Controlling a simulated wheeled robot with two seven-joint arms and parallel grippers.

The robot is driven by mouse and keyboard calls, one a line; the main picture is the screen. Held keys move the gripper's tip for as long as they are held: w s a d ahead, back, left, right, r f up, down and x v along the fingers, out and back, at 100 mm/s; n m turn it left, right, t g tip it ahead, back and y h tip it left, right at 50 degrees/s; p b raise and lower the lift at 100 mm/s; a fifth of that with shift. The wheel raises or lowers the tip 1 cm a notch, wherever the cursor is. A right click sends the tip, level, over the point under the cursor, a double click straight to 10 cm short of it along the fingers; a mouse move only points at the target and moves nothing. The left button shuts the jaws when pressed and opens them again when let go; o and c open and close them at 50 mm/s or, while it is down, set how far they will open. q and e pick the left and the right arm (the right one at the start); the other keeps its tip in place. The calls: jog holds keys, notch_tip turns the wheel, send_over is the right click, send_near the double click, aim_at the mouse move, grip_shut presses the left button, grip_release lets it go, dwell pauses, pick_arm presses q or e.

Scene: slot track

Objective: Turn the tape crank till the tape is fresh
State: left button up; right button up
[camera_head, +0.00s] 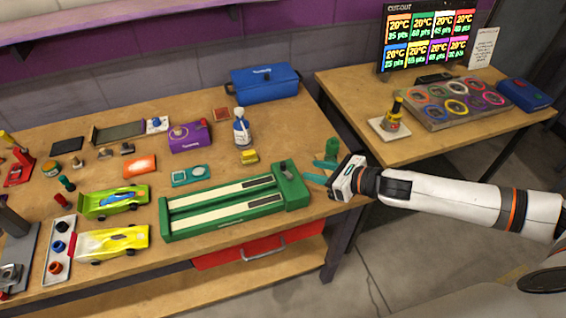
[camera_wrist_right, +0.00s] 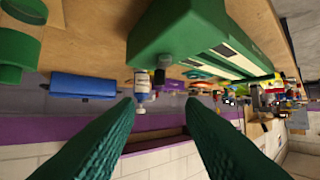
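The green tape track (camera_head: 238,212) lies on the workbench with two long pale tape strips and a dark patch near the right end of each. Its raised green end block (camera_head: 291,190) carries a dark grey crank knob (camera_head: 284,167). In the right wrist view the green block (camera_wrist_right: 175,35) is upside down, with the dark knob (camera_wrist_right: 160,74) beyond the fingers. My right gripper (camera_head: 312,172) is open and empty, just right of the block at the bench edge. Its two green fingers (camera_wrist_right: 161,104) are spread with nothing between them. My left gripper is out of view.
A green cylinder (camera_head: 332,148) stands close behind my right gripper. A white-and-blue bottle (camera_head: 242,130) and yellow block (camera_head: 249,156) are behind the track. Toy cars (camera_head: 112,242) sit to its left. A second table (camera_head: 440,145) stands at right, across a gap.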

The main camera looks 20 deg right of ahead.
aim_at(285, 165)
jog(key=p+x, duration=0.2)
jog(key=x, duration=0.8)
jog(key=shift+w+a, duration=0.1)
jog(key=shift+w, duration=0.05)
jog(key=shift+w+a+f, duration=0.3)
jog(key=shift+w+f, duration=0.05)
jog(key=shift+w, duration=0.05)
grip_shut()
